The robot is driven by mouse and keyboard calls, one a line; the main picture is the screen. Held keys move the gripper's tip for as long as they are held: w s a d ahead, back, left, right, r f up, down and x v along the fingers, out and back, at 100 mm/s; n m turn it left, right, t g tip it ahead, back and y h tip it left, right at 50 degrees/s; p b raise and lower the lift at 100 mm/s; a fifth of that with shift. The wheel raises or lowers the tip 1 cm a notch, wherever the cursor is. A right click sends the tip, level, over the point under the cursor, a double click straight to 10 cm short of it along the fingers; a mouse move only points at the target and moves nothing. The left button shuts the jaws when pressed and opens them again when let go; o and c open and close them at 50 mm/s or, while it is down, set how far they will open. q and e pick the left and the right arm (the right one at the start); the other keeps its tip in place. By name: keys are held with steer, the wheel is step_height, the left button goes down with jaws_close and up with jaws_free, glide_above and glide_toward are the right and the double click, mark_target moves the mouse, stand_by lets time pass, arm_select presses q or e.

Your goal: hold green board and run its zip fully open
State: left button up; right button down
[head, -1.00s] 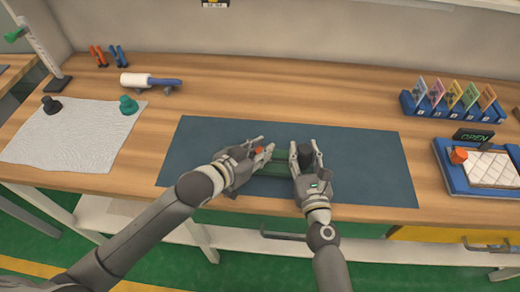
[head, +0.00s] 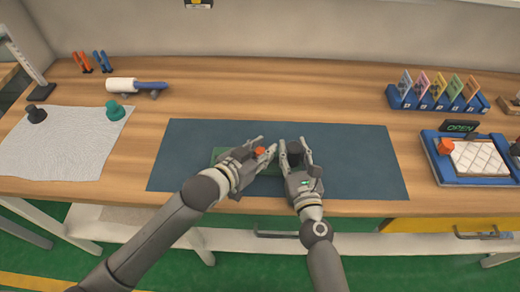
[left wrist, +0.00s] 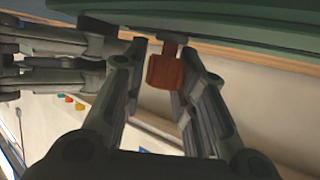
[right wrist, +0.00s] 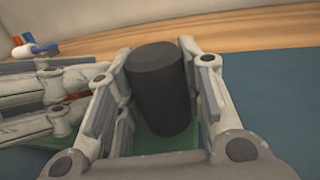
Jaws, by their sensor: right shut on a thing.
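The green board (head: 222,154) lies on the blue mat, partly hidden under both hands. Its edge crosses the top of the left wrist view (left wrist: 230,22). My left gripper (head: 263,148) is over the board, its fingers around an orange-red knob (left wrist: 166,72) on a short stem. A gap shows beside the knob, so these fingers look open. My right gripper (head: 294,146) is shut on an upright black cylindrical knob (right wrist: 158,88), with green board below it. The two hands are close together, with a narrow gap between them. The zip track itself is hidden.
The blue mat (head: 365,160) is clear to the right. A grey cloth (head: 60,150) with two knobs lies at left, a white roller (head: 122,85) behind it. A card rack (head: 435,100) and a blue tray (head: 432,165) stand at right.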

arm_select(q)
steer(key=shift+o, duration=1.4)
steer(key=shift+d, duration=0.15)
steer(key=shift+a, duration=1.7)
steer(key=v, duration=1.2)
steer(key=w+a+y, duration=0.1)
steer(key=w+a, duration=0.1)
steer(key=a, duration=0.1)
steer(key=w+a+n+t+y, duration=0.1)
steer(key=a, duration=0.2)
steer(key=w+a+y, duration=0.1)
steer(key=w+a, duration=0.1)
steer(key=a, duration=0.1)
steer(key=shift+w+f+n, duration=0.3)
steer(key=shift+n, duration=0.1)
steer(key=w+a+n+y, duration=0.1)
steer(key=a, duration=0.3)
steer(key=w+a+n+y, duration=0.1)
steer(key=a+y, duration=0.1)
steer(key=a, duration=0.3)
steer(key=w+a+n+t+y, duration=0.1)
steer(key=a, duration=0.3)
steer(key=shift+w+a+f, duration=0.2)
steer(key=shift+w+a, duration=0.05)
steer(key=shift+a, duration=0.1)
